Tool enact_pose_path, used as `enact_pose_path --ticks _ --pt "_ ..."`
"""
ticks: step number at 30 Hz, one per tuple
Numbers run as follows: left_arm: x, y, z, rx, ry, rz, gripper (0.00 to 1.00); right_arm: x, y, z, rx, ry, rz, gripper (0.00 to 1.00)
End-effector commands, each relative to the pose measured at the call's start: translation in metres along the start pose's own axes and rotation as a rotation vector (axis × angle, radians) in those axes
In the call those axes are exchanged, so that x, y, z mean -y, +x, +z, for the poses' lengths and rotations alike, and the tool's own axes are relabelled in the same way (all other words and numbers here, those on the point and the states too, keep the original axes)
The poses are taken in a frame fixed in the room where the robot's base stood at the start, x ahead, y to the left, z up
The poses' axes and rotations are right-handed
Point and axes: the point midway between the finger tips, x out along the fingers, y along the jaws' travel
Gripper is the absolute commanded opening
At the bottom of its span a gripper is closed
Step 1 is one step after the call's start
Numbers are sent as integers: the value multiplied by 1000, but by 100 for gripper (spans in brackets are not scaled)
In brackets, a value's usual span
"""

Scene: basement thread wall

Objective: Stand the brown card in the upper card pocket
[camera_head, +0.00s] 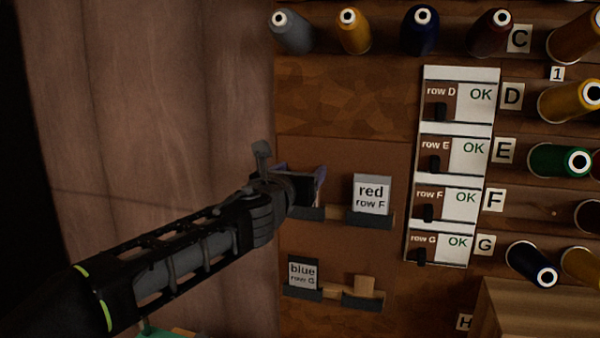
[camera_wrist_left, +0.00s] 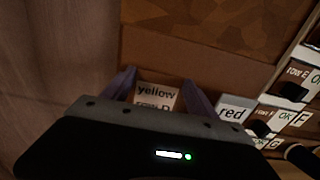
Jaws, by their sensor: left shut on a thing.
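My left gripper (camera_head: 305,188) is at the left pocket of the upper card rack (camera_head: 333,212). In the left wrist view, its two purple fingers (camera_wrist_left: 160,98) are on either side of a card (camera_wrist_left: 157,94) reading "yellow" and, partly hidden, "row D"; the gripper is shut on it. The gripper hides this card in the head view, and I cannot tell whether its lower edge sits in the pocket. I cannot single out a brown card by colour. The upper rack's right pocket holds a "red row F" card (camera_head: 371,194). My right gripper is out of view.
Below, a second rack (camera_head: 333,293) holds a "blue row G" card (camera_head: 302,273) at left and a plain tan piece (camera_head: 365,286) at right. A white status panel (camera_head: 460,128) with several "OK" rows is to the right. Thread spools (camera_head: 560,160) line the wall.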

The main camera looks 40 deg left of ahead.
Motion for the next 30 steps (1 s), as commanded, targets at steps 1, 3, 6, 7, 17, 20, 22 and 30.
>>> enact_pose_path --ticks 1,3,6,7,17,20,22,30 --pt "0 1 0 0 0 0 48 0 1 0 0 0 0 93" --pt "-1 2 0 0 0 1 48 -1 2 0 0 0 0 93" --pt "0 3 0 0 0 1 48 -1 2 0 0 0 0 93" --pt "0 3 0 0 0 1 48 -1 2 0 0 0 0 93" --pt "0 3 -1 0 0 0 48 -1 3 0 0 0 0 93" --pt "0 3 -4 0 0 0 48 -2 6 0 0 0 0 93" --pt "0 3 -5 0 0 0 48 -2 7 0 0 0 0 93" --pt "0 3 -4 0 0 0 78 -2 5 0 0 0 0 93"
